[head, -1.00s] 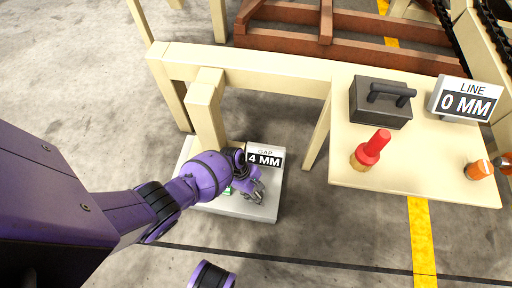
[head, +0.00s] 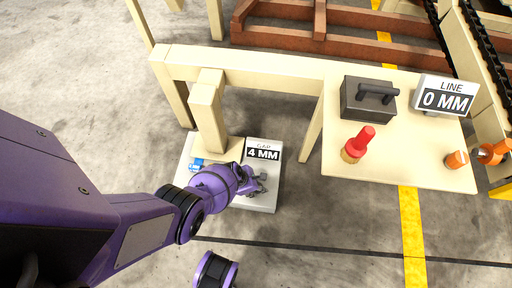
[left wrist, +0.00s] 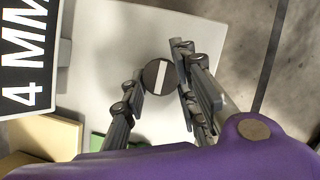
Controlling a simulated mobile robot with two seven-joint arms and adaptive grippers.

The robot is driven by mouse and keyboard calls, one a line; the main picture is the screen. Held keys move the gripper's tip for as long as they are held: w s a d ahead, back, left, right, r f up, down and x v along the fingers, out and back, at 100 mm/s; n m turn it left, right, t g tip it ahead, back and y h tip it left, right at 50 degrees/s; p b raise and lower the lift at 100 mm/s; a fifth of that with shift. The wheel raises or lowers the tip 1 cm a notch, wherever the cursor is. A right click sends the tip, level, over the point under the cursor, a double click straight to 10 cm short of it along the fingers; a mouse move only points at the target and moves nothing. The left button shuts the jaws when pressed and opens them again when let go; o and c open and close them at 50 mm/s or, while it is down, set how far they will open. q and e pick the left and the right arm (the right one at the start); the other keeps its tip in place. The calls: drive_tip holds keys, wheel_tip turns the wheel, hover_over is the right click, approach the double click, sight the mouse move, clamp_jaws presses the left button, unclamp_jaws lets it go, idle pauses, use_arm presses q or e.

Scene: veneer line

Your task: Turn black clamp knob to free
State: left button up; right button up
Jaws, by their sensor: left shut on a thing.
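The black clamp knob (left wrist: 151,76) is a round dark disc with a white stripe, seen face-on in the left wrist view. The stripe runs nearly up and down in that picture. My left gripper (left wrist: 162,85) is shut on the knob, with one finger on each side. In the head view my left gripper (head: 258,184) is low over the pale grey base plate (head: 263,203), and the knob cannot be made out there. A sign reading GAP 4 MM (head: 263,150) stands at the back of the plate. My right gripper is not in view.
A green part (left wrist: 97,143) shows in the left wrist view.

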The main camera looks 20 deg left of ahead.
use_arm(q)
drive_tip(key=shift+w+a+r+n, duration=0.2)
drive_tip(key=shift+w+a+n, duration=0.1)
drive_tip(key=shift+w, duration=0.2)
drive_tip(key=o, duration=1.1)
drive_tip(key=shift+c, duration=0.2)
drive_tip(key=shift+s+d+f, duration=0.1)
drive_tip(key=shift+s, duration=0.1)
drive_tip(key=shift+s, duration=0.15)
drive_tip(key=shift+v, duration=0.85)
drive_tip(key=v, duration=1)
drive_tip(key=shift+s, duration=0.1)
